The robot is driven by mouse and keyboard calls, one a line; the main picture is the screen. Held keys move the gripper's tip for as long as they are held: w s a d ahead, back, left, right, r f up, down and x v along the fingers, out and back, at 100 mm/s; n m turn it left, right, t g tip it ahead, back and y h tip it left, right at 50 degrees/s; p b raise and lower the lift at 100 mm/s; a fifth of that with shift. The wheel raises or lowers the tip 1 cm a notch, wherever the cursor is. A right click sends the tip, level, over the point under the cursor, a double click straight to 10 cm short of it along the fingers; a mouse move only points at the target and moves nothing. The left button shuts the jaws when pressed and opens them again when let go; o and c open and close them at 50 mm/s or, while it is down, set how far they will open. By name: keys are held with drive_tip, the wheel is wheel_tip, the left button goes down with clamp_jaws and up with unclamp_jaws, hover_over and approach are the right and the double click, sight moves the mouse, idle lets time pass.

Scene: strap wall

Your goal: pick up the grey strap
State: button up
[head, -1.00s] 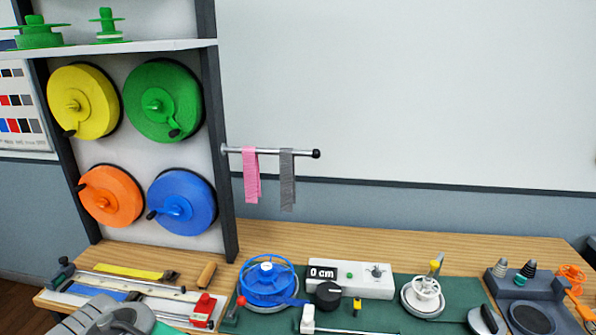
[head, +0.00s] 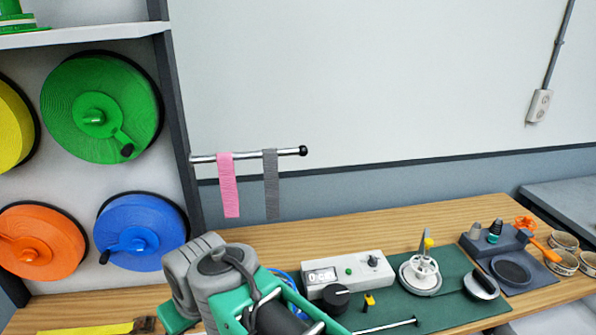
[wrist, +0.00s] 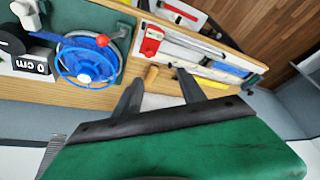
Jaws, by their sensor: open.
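The grey strap (head: 271,184) hangs over a thin metal rod (head: 225,158) on the wall, near the rod's dark round end. A pink strap (head: 228,186) hangs to its left, with a gap between them. My gripper (wrist: 158,78) shows in the wrist view with its two dark fingers apart and nothing between them; the bench lies beyond. A grey ribbed strip at the wrist view's lower left may be the grey strap, but I cannot tell. In the head view my arm is low in front of the bench, below the straps, and my fingertips are out of sight.
Reels, including a blue one (head: 140,231), hang left of the rod. The wooden bench (head: 380,225) below holds a white box with a display (head: 345,271), a white spool stand (head: 421,273) and other tools.

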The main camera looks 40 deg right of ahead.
drive_tip(key=shift+o, duration=1.4)
drive_tip(key=w+d+r+t, duration=0.1)
drive_tip(key=w+d+r, duration=0.4)
drive_tip(key=w, duration=0.3)
drive_tip(key=shift+w+d+r+y+p, duration=0.15)
drive_tip(key=shift+w+y+p, duration=0.05)
drive_tip(key=shift+y+p, duration=0.1)
drive_tip(key=shift+o, duration=0.9)
drive_tip(key=w+d+r+t, duration=0.1)
drive_tip(key=w+d+r, duration=0.2)
drive_tip(key=d, duration=0.3)
drive_tip(key=shift+w, duration=0.6)
drive_tip(key=shift+o, duration=0.2)
drive_tip(key=w+d+r+t, duration=0.1)
drive_tip(key=w+d+r, duration=0.1)
drive_tip(key=d, duration=0.5)
drive_tip(key=shift+r+n+t+y+p, duration=0.3)
drive_tip(key=shift+t+y+p, duration=0.1)
drive_tip(key=s+d+r+n+t, duration=0.1)
drive_tip(key=s+d+r+t, duration=0.2)
drive_tip(key=d, duration=0.7)
drive_tip(key=s+d+r+t, duration=0.1)
drive_tip(key=s+d+r, duration=0.2)
drive_tip(key=s+d, duration=0.45)
drive_tip(key=d+b+x, duration=0.1)
drive_tip(key=b+x, duration=0.2)
drive_tip(key=x, duration=0.8)
drive_tip(key=shift+w+d+y, duration=0.15)
drive_tip(key=shift+w+y, duration=0.15)
drive_tip(key=shift+w, duration=0.05)
